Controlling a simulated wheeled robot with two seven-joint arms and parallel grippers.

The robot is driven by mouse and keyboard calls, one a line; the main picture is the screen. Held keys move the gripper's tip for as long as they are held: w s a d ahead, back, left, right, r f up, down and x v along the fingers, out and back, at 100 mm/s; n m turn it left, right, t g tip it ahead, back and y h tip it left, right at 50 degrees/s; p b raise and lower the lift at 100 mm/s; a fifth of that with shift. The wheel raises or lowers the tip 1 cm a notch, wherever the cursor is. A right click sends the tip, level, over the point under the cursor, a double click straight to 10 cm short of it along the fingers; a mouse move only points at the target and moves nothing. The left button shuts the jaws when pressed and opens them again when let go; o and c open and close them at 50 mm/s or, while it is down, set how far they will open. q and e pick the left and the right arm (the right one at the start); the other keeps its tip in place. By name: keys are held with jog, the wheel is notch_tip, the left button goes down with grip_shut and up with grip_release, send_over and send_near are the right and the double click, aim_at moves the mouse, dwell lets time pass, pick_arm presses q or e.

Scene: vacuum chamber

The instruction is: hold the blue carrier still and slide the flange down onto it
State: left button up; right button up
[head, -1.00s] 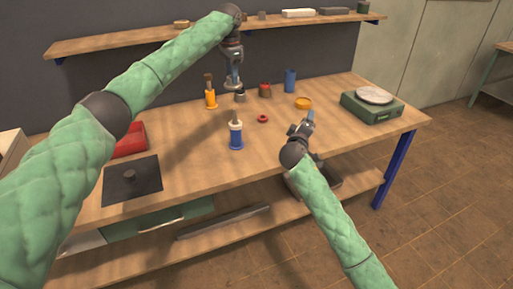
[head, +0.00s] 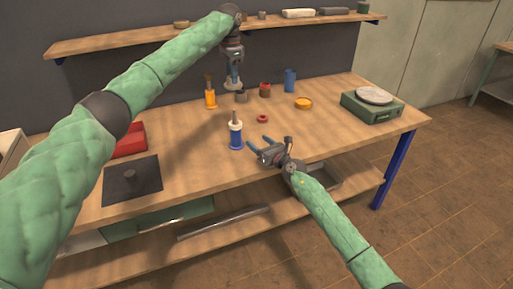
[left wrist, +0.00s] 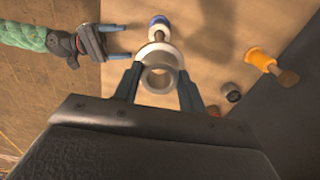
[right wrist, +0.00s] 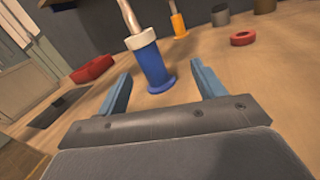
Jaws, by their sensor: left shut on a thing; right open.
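The blue carrier (head: 236,137) stands upright on the bench, with a white collar and a thin post rising from its top. It also shows in the right wrist view (right wrist: 152,66), ahead of and between the finger lines. My right gripper (head: 259,143) is open and low, just right of the carrier and apart from it. My left gripper (head: 233,85) is shut on the flange (left wrist: 160,76), a pale grey ring with a central hole, held well above the bench. In the left wrist view the carrier (left wrist: 159,22) appears beyond the flange, partly covered by it.
An orange carrier (head: 210,98) with a post stands behind left. A red ring (head: 262,119), an orange dish (head: 303,103), a blue cup (head: 290,81) and a green scale (head: 371,106) stand to the right. A dark mat (head: 132,186) and red bin (head: 130,142) lie left.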

jog(key=n, duration=0.1)
jog(key=s+a+f+n+g, duration=0.1)
jog(key=shift+a+f+n+g+y, duration=0.2)
jog(key=shift+n+g+y, duration=0.1)
jog(key=shift+y, duration=0.1)
jog(key=x, duration=1.2)
jog(key=shift+r, duration=0.1)
jog(key=c, duration=1.5)
pick_arm(q)
send_over(234, 110)
jog(key=shift+w+f, duration=0.2)
jog(key=shift+f, duration=4.2)
